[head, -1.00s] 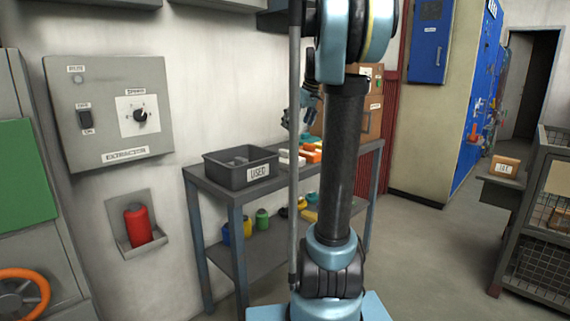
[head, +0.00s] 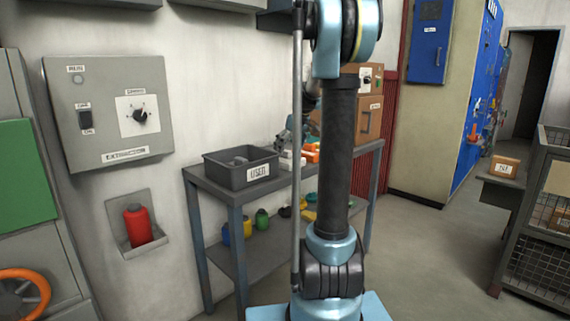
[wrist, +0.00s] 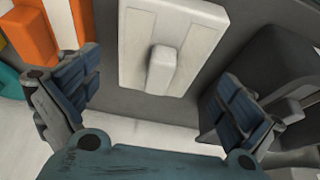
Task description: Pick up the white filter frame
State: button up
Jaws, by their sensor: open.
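The white filter frame (wrist: 205,22) lies on the grey shelf top, a flat pale block with a raised grip (wrist: 160,68) in its middle. In the head view the white frame (head: 287,163) is small and partly hidden behind my arm. My gripper (wrist: 155,78) is open, with one blue-padded finger to either side of the raised grip and apart from it. Nothing is held. In the head view my gripper (head: 291,137) is just above the white piece, partly hidden.
The dark bin labelled USED (head: 222,174) stands left of the frame; its wall is close to my right finger in the wrist view (wrist: 275,60). An orange piece (wrist: 32,35) lies on the other side. Brown boxes (head: 368,118) stand behind on the shelf.

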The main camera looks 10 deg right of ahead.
aim_at(285, 156)
jog(key=shift+w+x, duration=0.2)
jog(key=shift+x, duration=2.5)
jog(key=shift+a+r, duration=0.1)
jog(key=c, duration=1)
